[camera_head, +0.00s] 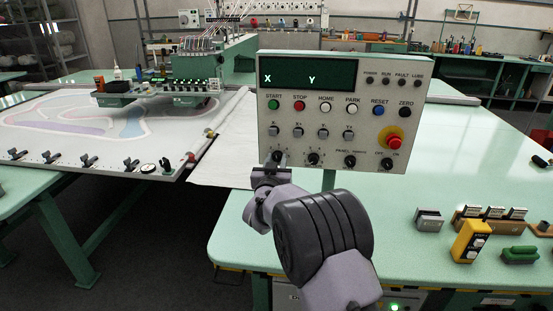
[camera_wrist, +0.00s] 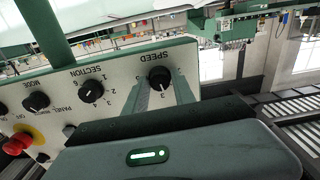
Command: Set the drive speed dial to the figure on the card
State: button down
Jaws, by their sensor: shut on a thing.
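The control panel (camera_head: 300,143) stands on a post at the bench. Its speed dial (camera_wrist: 159,75) is a round black knob under the word SPEED, seen upside down in the wrist view. My gripper (camera_wrist: 161,90) is shut on this dial, with one grey finger on each side of it. In the head view my gripper (camera_head: 277,160) is at the panel's lower left corner and hides most of the dial. Figures around the dial are partly covered by the fingers, and I cannot tell its exact setting. I cannot make out a card with a figure in either view.
The section dial (camera_wrist: 91,94) and mode dial (camera_wrist: 36,101) sit beside the speed dial. A red stop button (camera_head: 394,142) is at the panel's right. A yellow handheld box (camera_head: 470,241) and small blocks lie on the green bench (camera_head: 410,195). The tufting frame (camera_head: 120,160) is at left.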

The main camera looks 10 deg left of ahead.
jog(key=n+p, duration=0.1)
jog(key=n, duration=0.3)
jog(key=shift+r+p, duration=0.1)
jog(key=shift+p, duration=0.2)
jog(key=shift+n+p, duration=0.6)
jog(key=shift+n, duration=1)
jog(key=c, duration=1)
grip_release()
jog(key=shift+c, duration=0.2)
jog(key=s+p, duration=0.2)
jog(key=s, duration=1.5)
jog(key=shift+s+a, duration=0.2)
jog(key=shift+a, duration=0.1)
